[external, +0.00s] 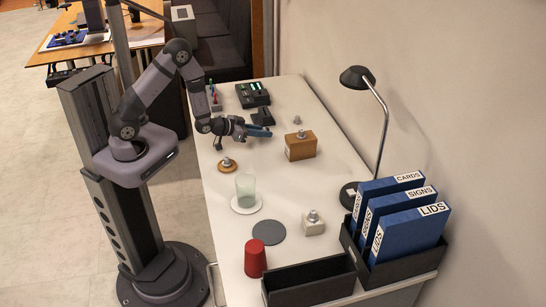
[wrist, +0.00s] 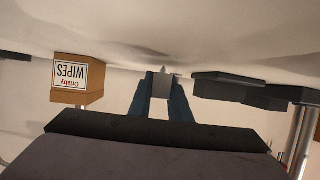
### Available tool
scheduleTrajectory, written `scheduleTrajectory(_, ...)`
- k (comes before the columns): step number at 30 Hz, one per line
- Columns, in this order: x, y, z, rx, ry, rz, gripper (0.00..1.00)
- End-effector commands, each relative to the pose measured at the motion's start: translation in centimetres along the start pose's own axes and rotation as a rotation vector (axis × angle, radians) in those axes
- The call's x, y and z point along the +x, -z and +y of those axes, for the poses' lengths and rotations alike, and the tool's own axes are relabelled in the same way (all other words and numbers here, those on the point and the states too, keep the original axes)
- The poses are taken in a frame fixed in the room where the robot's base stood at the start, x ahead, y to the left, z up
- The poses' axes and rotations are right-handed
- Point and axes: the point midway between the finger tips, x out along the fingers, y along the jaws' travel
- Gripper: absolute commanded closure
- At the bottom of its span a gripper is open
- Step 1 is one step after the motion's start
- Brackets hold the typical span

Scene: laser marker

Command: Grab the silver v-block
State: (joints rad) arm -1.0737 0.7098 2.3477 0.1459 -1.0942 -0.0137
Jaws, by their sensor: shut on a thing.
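My gripper (external: 262,132) reaches out low over the white table, between the black device and the brown box. In the wrist view its two dark blue fingers (wrist: 168,88) are shut on a pale grey block, which I take to be the silver v-block (wrist: 160,88). The block sits between the fingertips. In the external view the fingers hide it, so I cannot tell its full shape or whether it touches the table.
The brown wipes box (external: 301,150) stands close to the gripper and shows in the wrist view (wrist: 78,80). Black devices (external: 253,94) lie behind. A lamp (external: 357,77), glass (external: 245,187), red cup (external: 255,259) and binder box (external: 395,256) stand toward the front and right.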

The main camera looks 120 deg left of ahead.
Motion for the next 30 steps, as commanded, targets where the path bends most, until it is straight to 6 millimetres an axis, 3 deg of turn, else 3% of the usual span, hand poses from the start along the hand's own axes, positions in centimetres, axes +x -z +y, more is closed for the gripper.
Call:
scheduleTrajectory(18,-3.0,7.3,0.0,0.001,0.000,0.005,1.00)
scheduleTrajectory(30,-3.6,8.6,0.0,0.000,0.000,0.000,1.00)
